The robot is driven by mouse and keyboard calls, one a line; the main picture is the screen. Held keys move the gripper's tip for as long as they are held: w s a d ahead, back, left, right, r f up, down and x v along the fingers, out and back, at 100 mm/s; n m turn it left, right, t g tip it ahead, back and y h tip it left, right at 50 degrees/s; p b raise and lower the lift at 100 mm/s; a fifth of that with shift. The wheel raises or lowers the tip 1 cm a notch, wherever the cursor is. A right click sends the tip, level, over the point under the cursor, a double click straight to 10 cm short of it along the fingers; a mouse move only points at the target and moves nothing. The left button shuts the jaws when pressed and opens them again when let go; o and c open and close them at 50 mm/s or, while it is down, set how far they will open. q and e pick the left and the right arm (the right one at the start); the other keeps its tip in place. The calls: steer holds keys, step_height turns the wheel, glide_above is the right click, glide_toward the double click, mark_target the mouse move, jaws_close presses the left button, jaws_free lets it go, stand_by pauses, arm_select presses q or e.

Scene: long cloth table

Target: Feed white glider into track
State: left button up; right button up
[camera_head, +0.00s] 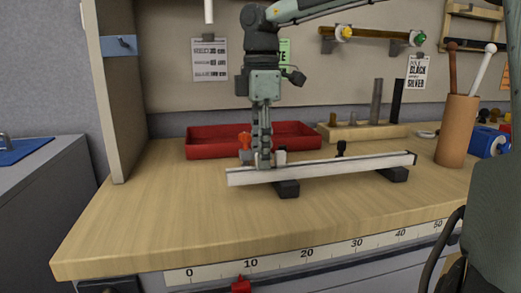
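The track (320,170) is a long pale rail lying on dark feet on the wooden bench, running from mid-left to right. My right gripper (264,160) points straight down at the back edge of the track, near its left end. Its fingers look close together, but I cannot tell whether they hold anything. A small white piece (281,156), perhaps the white glider, shows just right of the fingertips. A small orange-topped piece (245,142) stands just left of them. Whether either piece touches the track or the fingers is unclear. My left gripper is out of view.
A red tray (203,142) lies behind the gripper. A dark knobbed piece (341,149) stands at the track's middle. A wooden block with posts (362,132) and a brown cup with sticks (456,132) stand at right. The bench front-left is clear.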

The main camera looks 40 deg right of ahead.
step_height(320, 180, up, 12)
stand_by(0.6)
stand_by(0.5)
